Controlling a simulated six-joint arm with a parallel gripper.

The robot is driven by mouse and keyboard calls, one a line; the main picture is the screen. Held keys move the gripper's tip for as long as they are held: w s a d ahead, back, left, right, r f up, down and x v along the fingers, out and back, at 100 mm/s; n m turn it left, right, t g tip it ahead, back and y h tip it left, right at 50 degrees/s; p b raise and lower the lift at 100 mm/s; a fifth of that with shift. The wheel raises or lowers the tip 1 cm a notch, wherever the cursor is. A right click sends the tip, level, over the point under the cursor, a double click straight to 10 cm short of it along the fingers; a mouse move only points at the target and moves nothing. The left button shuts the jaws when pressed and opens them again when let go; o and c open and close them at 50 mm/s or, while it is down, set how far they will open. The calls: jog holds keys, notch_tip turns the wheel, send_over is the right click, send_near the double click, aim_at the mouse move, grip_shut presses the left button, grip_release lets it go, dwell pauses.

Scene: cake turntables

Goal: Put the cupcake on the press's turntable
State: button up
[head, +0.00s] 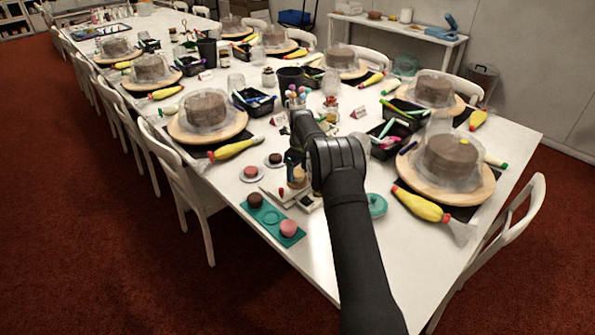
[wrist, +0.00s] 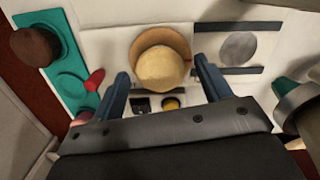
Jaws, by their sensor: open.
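A pale tan cupcake (wrist: 162,70) in a brown wrapper stands between the fingers of my gripper (wrist: 161,68) in the wrist view, with a gap on both sides. My gripper is open, pointing down over it. In the head view my gripper (head: 295,162) is close to the cupcake (head: 298,176), partly hidden by my arm. The press's white base carries dark rails and a flat grey disc (wrist: 238,48), perhaps its turntable, right of the cupcake. A red knob (wrist: 95,79) is at the left; it also shows in the head view (head: 281,192).
A teal tray (head: 271,216) with a brown cake (head: 255,200) and a pink one (head: 288,228) lies at front left. A teal dish (head: 376,205) is to the right. Wooden turntables with covered cakes line the table.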

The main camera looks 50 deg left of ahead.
aim_at(297, 172)
notch_tip(297, 172, up, 12)
jog(key=shift+d, duration=0.45)
jog(key=shift+w+f, duration=0.1)
jog(key=shift+f, duration=0.05)
jog(key=f, duration=1.2)
jog(key=shift+a+f, duration=0.2)
jog(key=shift+a, duration=0.2)
jog(key=shift+r, duration=2.05)
